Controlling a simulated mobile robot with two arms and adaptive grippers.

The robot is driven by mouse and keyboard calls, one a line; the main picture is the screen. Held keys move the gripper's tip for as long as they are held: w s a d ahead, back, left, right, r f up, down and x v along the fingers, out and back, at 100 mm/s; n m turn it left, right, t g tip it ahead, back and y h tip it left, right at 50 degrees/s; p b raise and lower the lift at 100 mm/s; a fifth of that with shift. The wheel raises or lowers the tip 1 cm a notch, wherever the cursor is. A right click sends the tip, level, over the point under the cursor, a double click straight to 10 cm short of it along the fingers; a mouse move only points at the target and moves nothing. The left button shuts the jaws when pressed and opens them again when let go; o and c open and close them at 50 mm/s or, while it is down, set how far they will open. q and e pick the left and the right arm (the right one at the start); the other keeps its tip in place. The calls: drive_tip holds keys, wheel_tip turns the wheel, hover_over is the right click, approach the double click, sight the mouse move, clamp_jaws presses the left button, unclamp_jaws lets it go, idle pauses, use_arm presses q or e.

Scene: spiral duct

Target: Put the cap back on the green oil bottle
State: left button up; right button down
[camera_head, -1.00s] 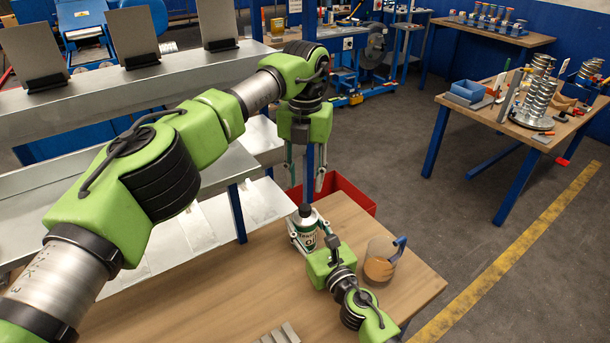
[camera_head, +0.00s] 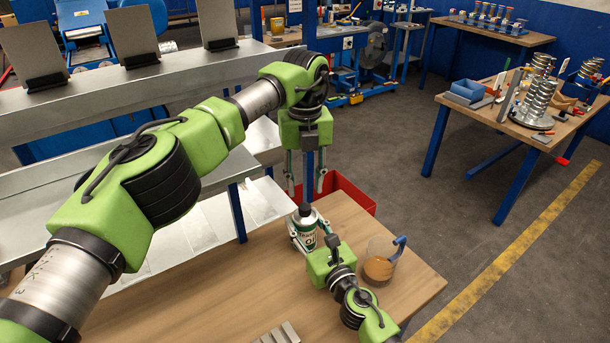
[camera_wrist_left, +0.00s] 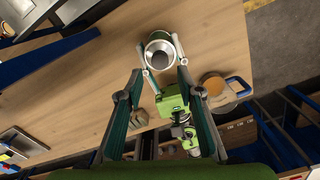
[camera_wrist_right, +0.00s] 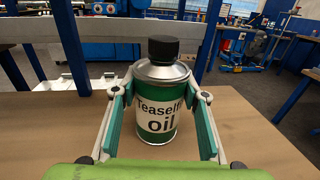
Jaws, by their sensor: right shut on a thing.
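The green oil bottle (camera_head: 305,238) stands upright on the wooden table, with a white label that reads oil in the right wrist view (camera_wrist_right: 157,112). A black cap (camera_wrist_right: 163,48) sits on its top; the cap also shows in the head view (camera_head: 305,209). I cannot tell whether it is screwed tight. My right gripper (camera_head: 309,246) is shut on the bottle, a finger on each side. My left gripper (camera_head: 305,190) is open and empty, pointing down above the bottle. In the left wrist view the bottle top (camera_wrist_left: 160,58) lies between its fingertips.
A clear jug (camera_head: 379,262) with orange contents and a blue handle stands right of my right gripper. A red bin (camera_head: 350,190) is behind the table. Grey metal pieces (camera_head: 280,334) lie at the front. The table's left part is bare.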

sight(305, 206)
use_arm(q)
wheel_tip(305, 206, down, 6)
drive_tip(key=shift+f, duration=0.1)
idle(0.4)
clamp_jaws()
drive_tip(key=m, duration=0.8)
drive_tip(key=shift+m, duration=0.3)
drive_tip(key=shift+o, duration=0.7)
unclamp_jaws()
